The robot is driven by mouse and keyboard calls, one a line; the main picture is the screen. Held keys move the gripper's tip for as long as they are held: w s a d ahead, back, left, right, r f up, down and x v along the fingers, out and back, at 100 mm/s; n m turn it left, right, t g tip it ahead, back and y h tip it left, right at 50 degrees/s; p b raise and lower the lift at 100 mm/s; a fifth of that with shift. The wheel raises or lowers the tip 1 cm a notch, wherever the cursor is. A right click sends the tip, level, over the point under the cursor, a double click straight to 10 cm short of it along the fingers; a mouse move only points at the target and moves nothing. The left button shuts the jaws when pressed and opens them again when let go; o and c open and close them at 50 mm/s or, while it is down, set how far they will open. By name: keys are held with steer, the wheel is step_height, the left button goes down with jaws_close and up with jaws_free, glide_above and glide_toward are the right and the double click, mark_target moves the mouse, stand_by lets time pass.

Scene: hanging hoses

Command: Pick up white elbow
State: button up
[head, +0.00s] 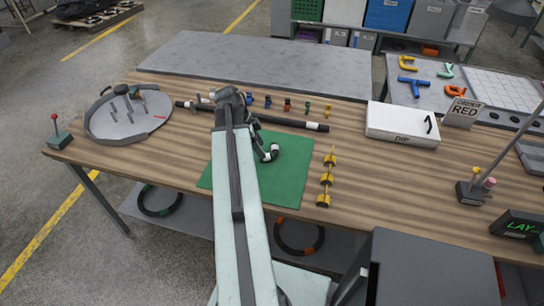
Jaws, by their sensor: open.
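My arm reaches up the picture over the mat. My arm hides part of the mat.
A dark hose (290,122) with a white band lies behind the mat. Several small coloured fittings (287,104) stand behind it. Yellow holders (327,179) line the mat's right side. A round grey tray (128,120) with pegs is left; a white box (402,124) is right.

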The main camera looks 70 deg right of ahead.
steer(key=b+x, duration=0.4)
steer(key=x, duration=0.1)
steer(key=shift+w+d+f+b, duration=0.1)
steer(key=shift+w+f+b, duration=0.15)
steer(key=shift+w+b, duration=0.1)
steer(key=shift+s+r, duration=0.1)
steer(key=shift+r, duration=0.1)
jaws_close()
step_height(320, 180, up, 10)
steer(key=p, duration=1)
